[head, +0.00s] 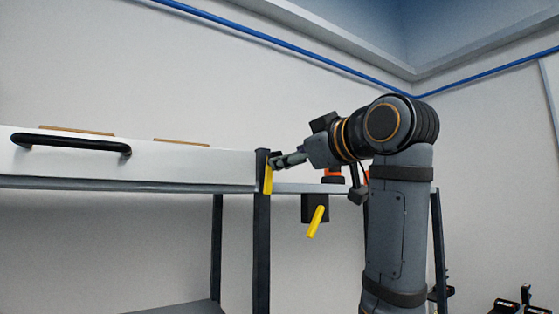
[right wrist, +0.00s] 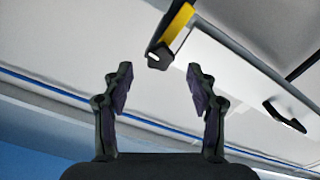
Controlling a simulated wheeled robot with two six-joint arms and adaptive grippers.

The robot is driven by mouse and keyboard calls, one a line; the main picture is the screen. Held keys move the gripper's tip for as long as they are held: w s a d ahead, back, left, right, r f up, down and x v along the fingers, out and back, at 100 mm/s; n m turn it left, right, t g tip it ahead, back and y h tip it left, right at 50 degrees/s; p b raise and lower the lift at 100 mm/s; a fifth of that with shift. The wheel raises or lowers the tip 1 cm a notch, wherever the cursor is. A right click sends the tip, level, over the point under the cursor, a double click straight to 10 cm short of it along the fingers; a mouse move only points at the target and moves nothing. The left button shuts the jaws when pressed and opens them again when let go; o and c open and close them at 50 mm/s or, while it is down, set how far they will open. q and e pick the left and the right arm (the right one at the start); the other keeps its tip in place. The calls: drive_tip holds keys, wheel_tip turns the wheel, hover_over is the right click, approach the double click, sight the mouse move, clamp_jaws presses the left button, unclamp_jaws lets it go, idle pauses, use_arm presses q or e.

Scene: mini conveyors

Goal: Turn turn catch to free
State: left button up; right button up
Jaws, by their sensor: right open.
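A yellow turn catch (head: 268,179) hangs at the dark shelf post, at the right end of the white tray (head: 215,168). In the right wrist view the yellow catch (right wrist: 178,23) has a dark end piece just beyond my fingertips. My right gripper (head: 284,159) is close to the post, at about the height of the catch's top. In the right wrist view my right gripper (right wrist: 159,75) is open, with nothing between its fingers. I cannot tell whether a finger touches the catch. My left gripper is not in view.
A dark box with a yellow lever (head: 315,222) hangs below the shelf, right of the post. A red-orange button (head: 333,173) sits above it. The tray has a black handle (head: 72,143). My right arm covers the shelf's right part.

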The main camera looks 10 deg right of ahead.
drive_tip(key=v, duration=0.5)
drive_tip(key=shift+s+d, duration=0.1)
drive_tip(key=shift+s, duration=0.05)
